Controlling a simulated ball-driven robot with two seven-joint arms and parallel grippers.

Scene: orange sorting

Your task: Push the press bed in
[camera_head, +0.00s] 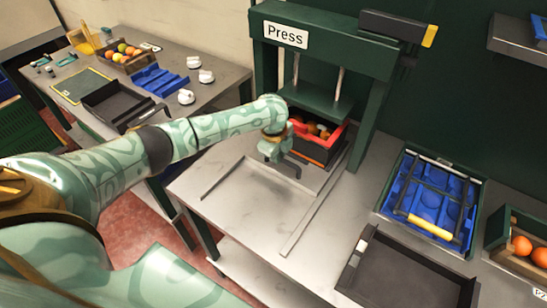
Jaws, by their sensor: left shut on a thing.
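The press (378,75) is a dark green frame with a white "Press" sign, a raised plate and two metal rods. Beneath the plate sits the press bed (318,157), bearing a red-rimmed container (333,139) with dark and orange pieces in it. Two rails run forward from it along the bench. My left gripper (277,152) is at the bed's front left, shut on what looks like its dark handle (291,168). The fingers and my forearm hide part of this contact and the bed's left side. My right gripper is out of view.
The metal bench (245,218) is bare in front of the bed between the rails. A black tray (405,275) and a blue moulded tray (413,200) lie at right. A wooden crate (522,263) holds oranges. A side table (221,78) stands at left.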

